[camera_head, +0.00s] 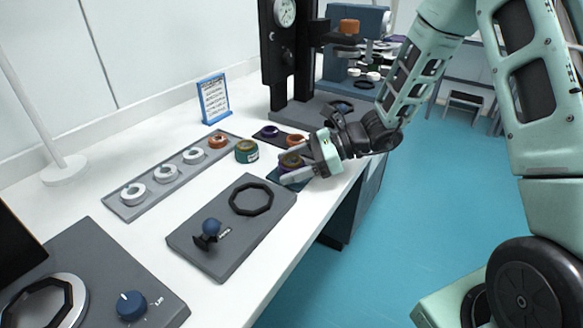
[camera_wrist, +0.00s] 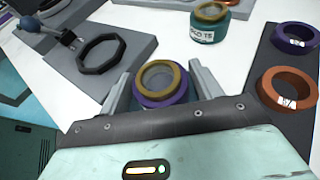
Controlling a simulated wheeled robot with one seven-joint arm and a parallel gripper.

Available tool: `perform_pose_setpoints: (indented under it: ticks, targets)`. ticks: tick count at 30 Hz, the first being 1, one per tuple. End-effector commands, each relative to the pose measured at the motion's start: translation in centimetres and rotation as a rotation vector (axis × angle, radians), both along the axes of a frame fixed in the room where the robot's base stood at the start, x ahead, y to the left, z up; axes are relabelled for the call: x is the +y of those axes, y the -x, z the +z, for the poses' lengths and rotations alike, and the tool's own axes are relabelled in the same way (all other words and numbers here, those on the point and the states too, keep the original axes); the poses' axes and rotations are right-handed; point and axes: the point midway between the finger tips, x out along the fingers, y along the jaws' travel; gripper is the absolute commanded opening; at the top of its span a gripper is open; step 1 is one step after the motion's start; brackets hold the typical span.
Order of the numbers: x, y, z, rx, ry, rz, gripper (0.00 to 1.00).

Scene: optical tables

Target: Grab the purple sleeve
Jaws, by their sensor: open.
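A purple ring-shaped piece topped by a gold ring (camera_wrist: 160,85) sits between the two fingers of my gripper (camera_wrist: 160,70) in the wrist view. The fingers are open, one on each side of it, with gaps showing. In the head view this purple piece (camera_head: 290,168) is partly hidden by my gripper (camera_head: 284,165) near the table's front edge. A second purple ring (camera_wrist: 295,38), with a white label, lies on a dark mat at the right of the wrist view. It also shows behind my gripper in the head view (camera_head: 270,131).
An orange ring (camera_wrist: 287,88) lies beside the second purple ring. A teal jar with a gold top (camera_wrist: 211,22) stands beyond my fingers. A grey plate with a black octagonal ring (camera_head: 251,198) and a tray of rings (camera_head: 150,204) lie left. A dark press (camera_head: 290,60) stands behind.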

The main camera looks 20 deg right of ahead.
Motion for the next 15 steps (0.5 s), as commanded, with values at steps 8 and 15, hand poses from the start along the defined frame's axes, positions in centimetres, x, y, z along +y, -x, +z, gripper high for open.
perform_pose_setpoints:
  ticks: [8, 15]
  targets:
    - [0.07, -0.06, -0.03, 0.0, 0.0, -0.001, 0.5]
    - [0.07, -0.06, 0.01, -0.002, -0.001, -0.001, 0.26]
